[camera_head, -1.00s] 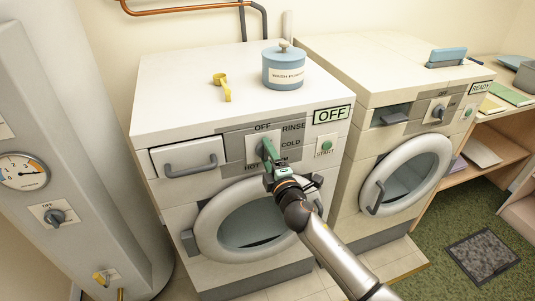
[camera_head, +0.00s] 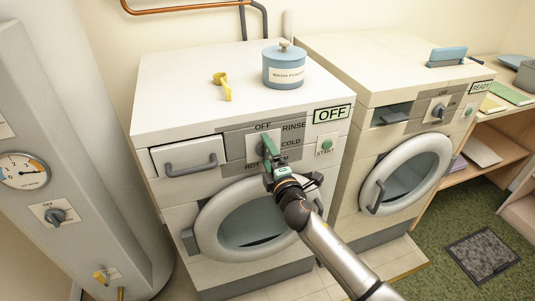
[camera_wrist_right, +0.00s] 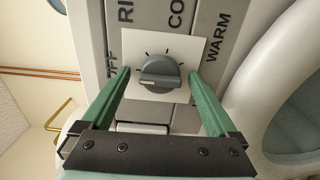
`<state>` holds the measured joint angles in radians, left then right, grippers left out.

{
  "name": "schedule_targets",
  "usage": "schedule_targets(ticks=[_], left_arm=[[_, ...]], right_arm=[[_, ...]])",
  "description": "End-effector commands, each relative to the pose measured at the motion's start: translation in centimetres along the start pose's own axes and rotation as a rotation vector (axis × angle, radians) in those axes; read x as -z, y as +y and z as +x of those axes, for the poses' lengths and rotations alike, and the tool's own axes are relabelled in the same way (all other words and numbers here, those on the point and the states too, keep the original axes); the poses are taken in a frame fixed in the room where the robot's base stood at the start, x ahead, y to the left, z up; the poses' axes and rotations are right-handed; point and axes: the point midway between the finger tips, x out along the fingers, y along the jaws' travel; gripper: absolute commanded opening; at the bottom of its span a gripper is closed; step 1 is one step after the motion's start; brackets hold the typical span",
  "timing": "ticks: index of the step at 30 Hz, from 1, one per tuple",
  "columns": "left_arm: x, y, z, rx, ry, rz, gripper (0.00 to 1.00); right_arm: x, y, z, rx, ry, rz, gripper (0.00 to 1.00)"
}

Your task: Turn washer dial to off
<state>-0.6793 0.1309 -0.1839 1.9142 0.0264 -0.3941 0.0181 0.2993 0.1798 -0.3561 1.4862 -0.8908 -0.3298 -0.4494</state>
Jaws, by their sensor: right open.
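The washer's dial (camera_wrist_right: 160,74) is a dark grey round knob with a raised grip on a white plate. Its pale mark (camera_wrist_right: 148,82) points to the left in the right wrist view, towards the OFF label (camera_wrist_right: 112,66). In the head view the dial (camera_head: 264,139) is partly hidden by my right gripper. The washer's display (camera_head: 332,114) reads OFF. My right gripper (camera_head: 269,152) has green fingers and is open in front of the dial. In the right wrist view its fingers stand on either side of the knob with gaps. My left gripper is not in view.
The washer's round door (camera_head: 248,220) lies below the gripper, with a drawer handle (camera_head: 190,169) to the left. A START button (camera_head: 326,145) is right of the dial. A second machine (camera_head: 405,80) is close on the right.

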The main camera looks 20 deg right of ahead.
Motion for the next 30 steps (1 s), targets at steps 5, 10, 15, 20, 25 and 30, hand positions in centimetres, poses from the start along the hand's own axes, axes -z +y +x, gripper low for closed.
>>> schedule_targets(ticks=[5,10,15,20,25,30], left_arm=[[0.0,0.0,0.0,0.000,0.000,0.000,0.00],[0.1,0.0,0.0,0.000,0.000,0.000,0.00],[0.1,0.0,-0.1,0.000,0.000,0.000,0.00],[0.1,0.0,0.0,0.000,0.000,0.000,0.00],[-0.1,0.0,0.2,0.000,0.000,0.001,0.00],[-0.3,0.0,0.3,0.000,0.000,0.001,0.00]], right_arm=[[0.0,0.0,0.0,0.001,0.000,0.001,0.94],[0.0,-0.1,-0.7,0.001,0.000,0.001,0.94],[0.0,-0.1,-3.0,0.002,0.001,0.002,0.94],[0.0,-0.2,-6.2,0.003,0.001,0.002,0.94],[0.0,-0.2,-9.4,0.002,0.000,0.001,0.94],[0.0,-0.1,-11.6,0.001,0.000,0.000,0.94]])
